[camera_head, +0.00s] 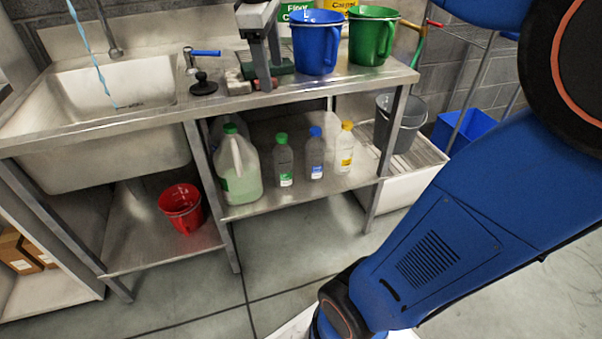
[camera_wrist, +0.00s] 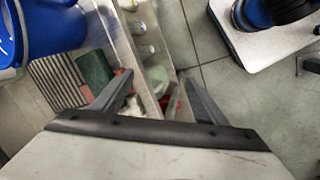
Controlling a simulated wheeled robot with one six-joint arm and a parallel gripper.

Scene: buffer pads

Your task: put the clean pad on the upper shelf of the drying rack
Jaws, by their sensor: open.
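My gripper (camera_head: 268,78) hangs over the metal counter in the head view, beside a dark green piece (camera_head: 286,68) and a reddish-grey piece (camera_head: 236,82). In the wrist view my gripper (camera_wrist: 158,79) is open, its two fingers spread, with nothing visibly held between them. The dark green piece (camera_wrist: 95,69) lies left of the left finger there. Something red shows beside that finger, partly hidden by it. I cannot tell which piece is the clean pad. I cannot make out a drying rack with certainty.
Blue (camera_head: 316,42) and green (camera_head: 373,36) buckets stand on the counter right of my gripper. A sink (camera_head: 135,85) is at the left. A jug (camera_head: 237,170) and several bottles stand on the lower shelf (camera_head: 330,190). A red bucket (camera_head: 182,208) sits under the sink.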

